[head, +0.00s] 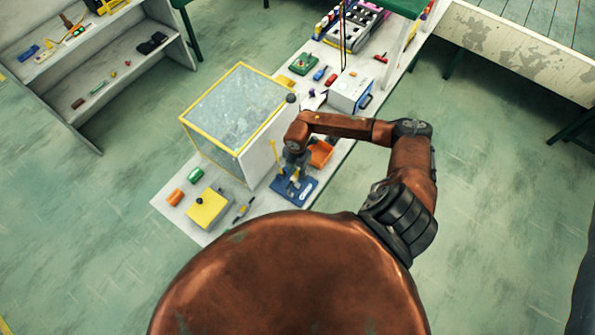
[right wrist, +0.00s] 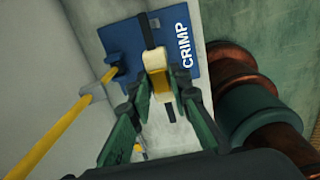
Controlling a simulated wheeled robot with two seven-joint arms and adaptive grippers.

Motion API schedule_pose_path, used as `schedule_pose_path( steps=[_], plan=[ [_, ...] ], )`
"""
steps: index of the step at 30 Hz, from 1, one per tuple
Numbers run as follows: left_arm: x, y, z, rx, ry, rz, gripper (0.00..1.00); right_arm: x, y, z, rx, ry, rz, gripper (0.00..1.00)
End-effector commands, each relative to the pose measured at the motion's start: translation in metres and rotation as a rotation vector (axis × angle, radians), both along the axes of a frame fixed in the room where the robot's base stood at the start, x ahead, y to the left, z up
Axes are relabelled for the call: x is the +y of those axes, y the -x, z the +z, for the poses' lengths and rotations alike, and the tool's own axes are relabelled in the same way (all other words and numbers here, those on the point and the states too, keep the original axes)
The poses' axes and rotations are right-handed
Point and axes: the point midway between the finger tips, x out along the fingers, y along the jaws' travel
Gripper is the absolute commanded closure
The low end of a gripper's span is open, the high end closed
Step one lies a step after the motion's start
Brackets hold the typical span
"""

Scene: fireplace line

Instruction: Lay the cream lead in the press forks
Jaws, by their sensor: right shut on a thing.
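The cream lead (right wrist: 156,65) shows in the right wrist view as a short cream body with black ends sticking out both ways. My right gripper (right wrist: 160,86) is shut on its cream body, with a green finger on each side. Behind the lead is the blue press (right wrist: 188,30), marked CRIMP, with a yellow lever (right wrist: 50,128) to the left. In the head view the press (head: 308,191) lies under my right gripper (head: 294,175). I cannot make out the forks, or whether the lead touches them. My left gripper is not in view.
A large yellow-edged clear-topped box (head: 238,105) stands close left of the press. An orange bin (head: 321,152) is just behind it. A yellow block (head: 207,208) and a green cylinder (head: 195,175) lie at the table's near left. Open floor lies right of the table.

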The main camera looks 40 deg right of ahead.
Motion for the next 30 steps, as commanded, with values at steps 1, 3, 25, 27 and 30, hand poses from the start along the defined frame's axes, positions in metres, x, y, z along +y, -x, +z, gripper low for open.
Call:
schedule_pose_path(
  steps=[1, 3, 25, 27, 30],
  plan=[
    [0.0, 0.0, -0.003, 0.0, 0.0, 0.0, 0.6, 0.0, 0.0, -0.004, 0.0, 0.0, 0.0, 1.0],
    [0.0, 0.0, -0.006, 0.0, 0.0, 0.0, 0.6, 0.0, 0.001, -0.009, 0.001, 0.0, -0.001, 1.0],
    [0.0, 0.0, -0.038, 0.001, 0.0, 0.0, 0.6, -0.001, 0.001, -0.055, 0.0, 0.001, -0.001, 1.0],
    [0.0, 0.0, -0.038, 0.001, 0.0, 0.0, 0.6, -0.001, 0.001, -0.055, 0.0, 0.0, -0.001, 1.0],
    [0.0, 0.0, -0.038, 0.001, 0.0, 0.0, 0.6, -0.001, 0.001, -0.055, 0.0, 0.0, -0.001, 1.0]
  ],
)
